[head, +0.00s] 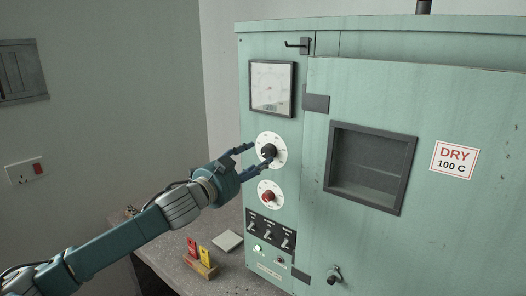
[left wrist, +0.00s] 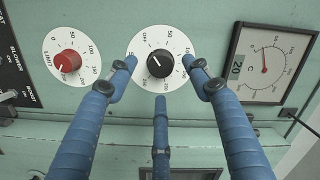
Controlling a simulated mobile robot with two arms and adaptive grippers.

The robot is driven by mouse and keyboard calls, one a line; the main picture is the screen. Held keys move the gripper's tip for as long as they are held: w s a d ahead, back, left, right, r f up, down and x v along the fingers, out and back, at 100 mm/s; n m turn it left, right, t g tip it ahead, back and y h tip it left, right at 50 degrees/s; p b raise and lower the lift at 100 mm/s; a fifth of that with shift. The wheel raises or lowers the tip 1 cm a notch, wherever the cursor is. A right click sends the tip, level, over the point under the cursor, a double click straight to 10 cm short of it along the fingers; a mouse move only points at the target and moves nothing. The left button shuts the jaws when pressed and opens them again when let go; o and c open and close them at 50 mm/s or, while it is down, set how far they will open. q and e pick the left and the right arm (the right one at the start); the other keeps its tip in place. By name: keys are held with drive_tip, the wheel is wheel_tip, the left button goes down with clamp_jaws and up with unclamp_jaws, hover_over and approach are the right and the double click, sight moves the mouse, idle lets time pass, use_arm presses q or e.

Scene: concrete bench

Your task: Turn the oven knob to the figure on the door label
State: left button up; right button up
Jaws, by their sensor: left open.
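The pale green oven (head: 315,120) has a door label (head: 454,160) reading DRY 100 C in the head view. A black knob (head: 268,152) sits on a white dial below a square gauge; it also shows in the left wrist view (left wrist: 160,64), where the dial bears OFF, 50 and higher figures. In the left wrist view, the fingertips (left wrist: 162,78) flank the dial, with a gap to the knob. My right gripper is not in view.
A red knob (head: 267,195) on a second white dial, marked LIMIT, sits just below. Toggle switches (head: 269,234) are lower on the panel. The gauge (head: 272,88) is above. Red and yellow pieces (head: 198,252) stand on the bench. The oven door has a dark window (head: 370,165).

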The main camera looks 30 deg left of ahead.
sight(266, 154)
use_arm(q)
drive_tip(key=w+p, duration=0.1)
drive_tip(key=w, duration=0.2)
drive_tip(key=shift+w+r, duration=0.15)
drive_tip(key=shift+r, duration=0.05)
drive_tip(key=shift+w+f+p, duration=0.2)
drive_tip(key=shift+w+p, duration=0.3)
drive_tip(key=shift+w, duration=0.2)
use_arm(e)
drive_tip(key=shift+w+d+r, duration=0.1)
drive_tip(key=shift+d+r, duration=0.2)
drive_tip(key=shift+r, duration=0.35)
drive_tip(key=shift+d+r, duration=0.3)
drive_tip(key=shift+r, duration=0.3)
use_arm(q)
drive_tip(key=shift+d, duration=0.1)
drive_tip(key=c, duration=1.2)
